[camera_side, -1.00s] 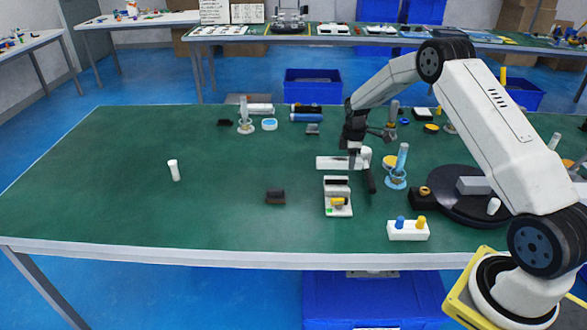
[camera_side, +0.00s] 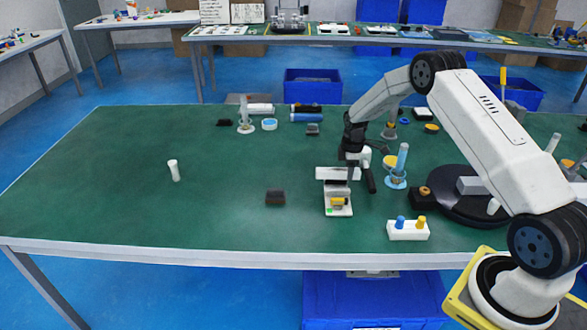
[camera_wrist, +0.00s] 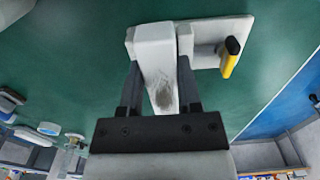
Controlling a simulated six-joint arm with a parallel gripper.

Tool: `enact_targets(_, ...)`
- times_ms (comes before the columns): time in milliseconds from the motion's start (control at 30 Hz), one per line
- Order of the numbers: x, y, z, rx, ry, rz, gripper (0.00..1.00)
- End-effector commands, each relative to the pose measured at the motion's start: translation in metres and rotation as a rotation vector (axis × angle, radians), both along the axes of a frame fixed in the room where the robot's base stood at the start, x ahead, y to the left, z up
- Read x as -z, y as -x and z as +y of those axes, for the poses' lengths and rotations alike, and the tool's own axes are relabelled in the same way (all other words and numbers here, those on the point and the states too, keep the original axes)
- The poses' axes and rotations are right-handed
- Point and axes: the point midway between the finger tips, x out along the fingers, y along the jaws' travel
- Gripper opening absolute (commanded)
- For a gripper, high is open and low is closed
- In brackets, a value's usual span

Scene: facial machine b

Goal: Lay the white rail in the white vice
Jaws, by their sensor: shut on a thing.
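The white rail (camera_side: 332,173) is held level in my gripper (camera_side: 361,176). In the wrist view the rail (camera_wrist: 155,60) lies between the two dark fingers of the gripper (camera_wrist: 158,70), which are shut on it. The white vice (camera_side: 338,209), with a yellow handle, stands on the green table. In the side view the rail overlaps the far end of the vice and hides its far jaw. In the wrist view the vice (camera_wrist: 208,28) is right beside the rail, with its yellow handle to the right. I cannot tell whether the rail touches it.
A white block with blue and yellow knobs (camera_side: 408,231) stands at the front right. A small dark block (camera_side: 275,197) lies left of the vice. The table's left is mostly clear.

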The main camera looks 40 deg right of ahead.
Motion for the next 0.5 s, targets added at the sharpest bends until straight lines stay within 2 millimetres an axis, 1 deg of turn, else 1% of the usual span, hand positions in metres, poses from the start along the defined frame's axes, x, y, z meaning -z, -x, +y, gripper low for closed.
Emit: enact_targets(500, 0.032, 0.0, 0.0, 0.0, 0.001, -0.001, 0.0)
